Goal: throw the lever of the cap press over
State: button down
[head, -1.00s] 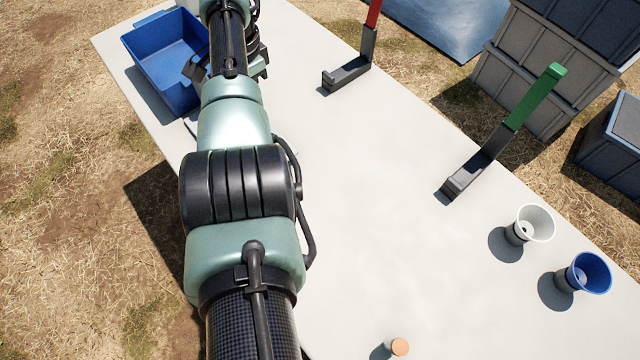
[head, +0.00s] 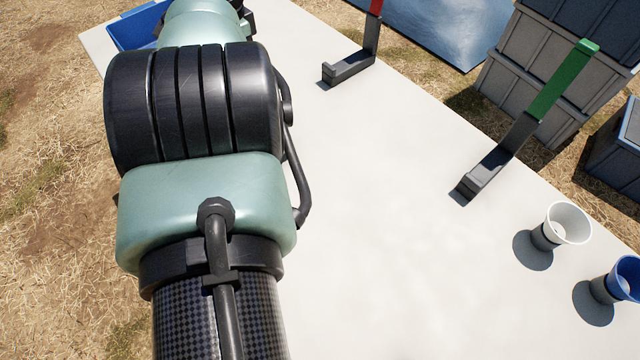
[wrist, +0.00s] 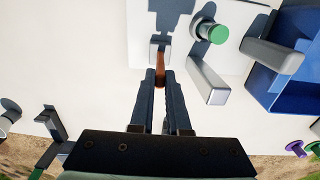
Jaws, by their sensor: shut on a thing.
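In the wrist view an orange-brown lever handle (wrist: 160,70) stands at a small grey bracket (wrist: 160,47) on a pale plate. My gripper (wrist: 162,78) is shut on this handle, one dark finger on each side; its lower end is between the fingers. A green-topped round piece (wrist: 214,33) with a grey body is just right of the bracket, apart from my fingers. I take the plate and bracket to be the cap press, but its full shape is cut off by the frame. In the head view my arm hides the gripper and the press.
A grey angled piece (wrist: 208,82) is close right of my fingers. A blue bin (head: 135,30) stands at the table's far left. Red-topped (head: 350,65) and green-topped (head: 500,155) stands, a white cup (head: 567,223) and a blue cup (head: 622,280) are to the right. The table's middle is clear.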

jog(key=shift+r, duration=0.1)
dwell(0.5)
jog(key=shift+w+a+p, duration=0.2)
jog(key=shift+w+p, duration=0.1)
jog(key=shift+p, duration=0.8)
jog(key=c, duration=0.8)
grip_release()
